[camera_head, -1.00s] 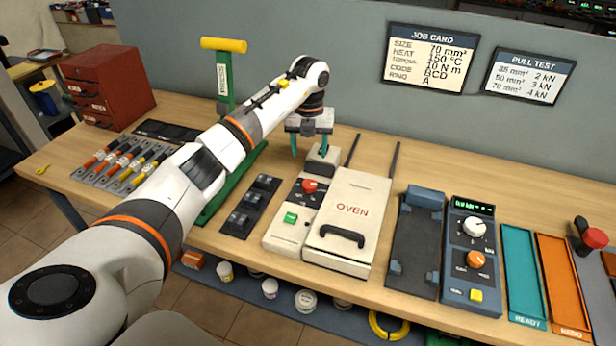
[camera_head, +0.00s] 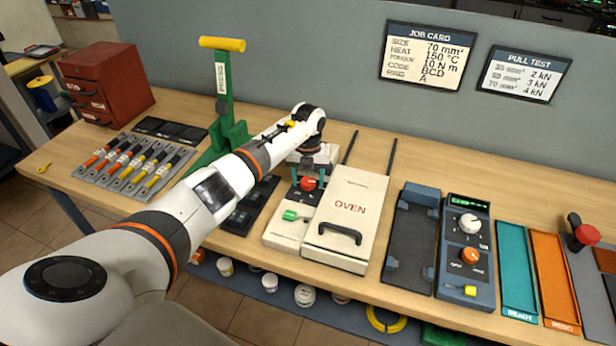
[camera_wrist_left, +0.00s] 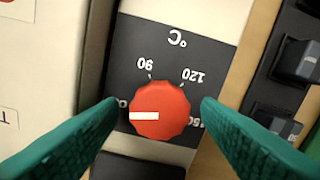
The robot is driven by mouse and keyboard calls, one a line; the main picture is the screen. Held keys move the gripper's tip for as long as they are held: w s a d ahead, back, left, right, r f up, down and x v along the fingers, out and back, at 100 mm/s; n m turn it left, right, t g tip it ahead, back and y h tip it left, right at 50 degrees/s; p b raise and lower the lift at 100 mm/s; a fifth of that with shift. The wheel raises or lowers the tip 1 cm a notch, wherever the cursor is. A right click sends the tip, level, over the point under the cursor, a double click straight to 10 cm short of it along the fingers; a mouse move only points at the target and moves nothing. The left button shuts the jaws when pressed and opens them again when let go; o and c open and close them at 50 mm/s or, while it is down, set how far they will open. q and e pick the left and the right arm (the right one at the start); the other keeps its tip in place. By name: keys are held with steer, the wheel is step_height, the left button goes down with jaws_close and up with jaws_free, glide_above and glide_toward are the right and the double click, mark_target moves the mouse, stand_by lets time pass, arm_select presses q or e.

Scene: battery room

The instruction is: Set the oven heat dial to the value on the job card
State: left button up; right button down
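The job card (camera_head: 428,56) on the back wall reads HEAT 150 °C. The red heat dial (camera_wrist_left: 160,109) sits on a black °C panel beside the white oven (camera_head: 346,212); it also shows in the head view (camera_head: 309,183). A white bar runs across the dial, its left end towards a label partly hidden by a finger. The marks 90 and 120 are readable above the dial; the right label is partly covered. My left gripper (camera_wrist_left: 158,112) is open, its teal fingers on either side of the dial with small apparent gaps. My right gripper is not in view.
A green button (camera_head: 290,215) sits in front of the dial on the oven's control strip. The green press (camera_head: 222,100) stands left of my arm. A blue unit with knobs (camera_head: 467,250) and teal (camera_head: 517,270) and orange trays (camera_head: 556,285) lie to the right.

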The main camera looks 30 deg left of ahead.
arm_select(q)
steer(key=c, duration=0.9)
